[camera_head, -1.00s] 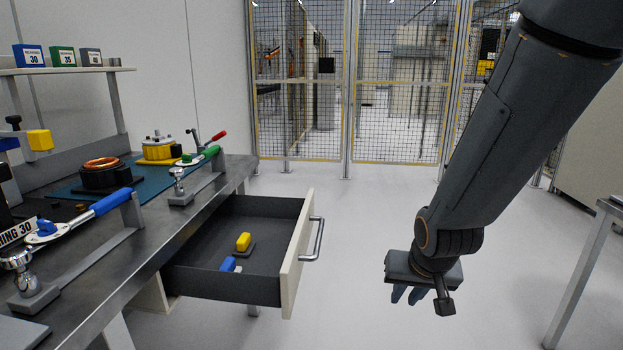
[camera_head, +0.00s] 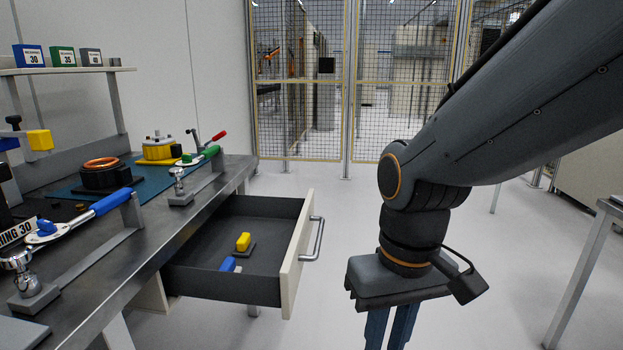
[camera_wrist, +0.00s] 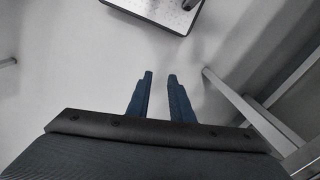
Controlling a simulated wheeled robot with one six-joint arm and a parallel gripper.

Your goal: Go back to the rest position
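My gripper (camera_head: 388,343) hangs pointing down over the pale floor, to the right of the open drawer. Its two blue fingers show at the bottom of the head view, where their tips are cut off or close to it. In the wrist view my gripper (camera_wrist: 159,77) has its fingers apart with bare floor between them, and it holds nothing. My arm reaches in from the upper right and bends at the wrist joint.
The drawer (camera_head: 293,260) stands pulled out from the workbench (camera_head: 150,232) and holds a yellow piece (camera_head: 243,241) and a blue piece (camera_head: 228,264). A table leg (camera_head: 580,285) stands at the right. Floor between drawer and table is otherwise clear.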

